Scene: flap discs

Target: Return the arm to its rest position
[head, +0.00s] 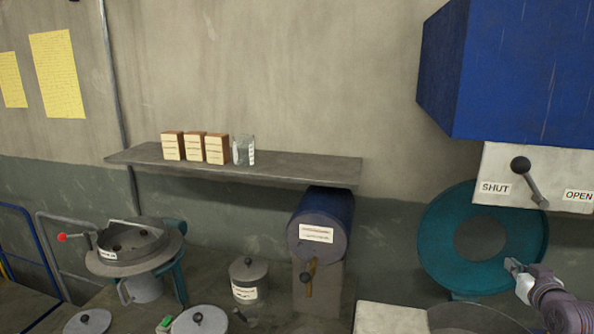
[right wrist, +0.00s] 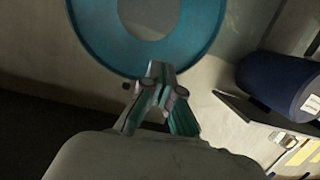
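My right gripper (head: 514,267) reaches in from the lower right in the head view, in front of the lower right part of a teal ring (head: 436,236). In the right wrist view its fingers (right wrist: 157,72) come together at the tips, and I see nothing held between them. The teal ring (right wrist: 92,40) fills the top of that view, beyond the fingertips. Whether they touch it I cannot tell. My left arm and gripper are not in view.
A blue hopper (head: 525,75) hangs at upper right above a lever plate (head: 505,165) marked SHUT and OPEN. A shelf (head: 300,172) holds several small things. A blue drum (head: 318,240), a lidded pot (head: 249,282) and a round sieve-like device (head: 135,262) stand below it.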

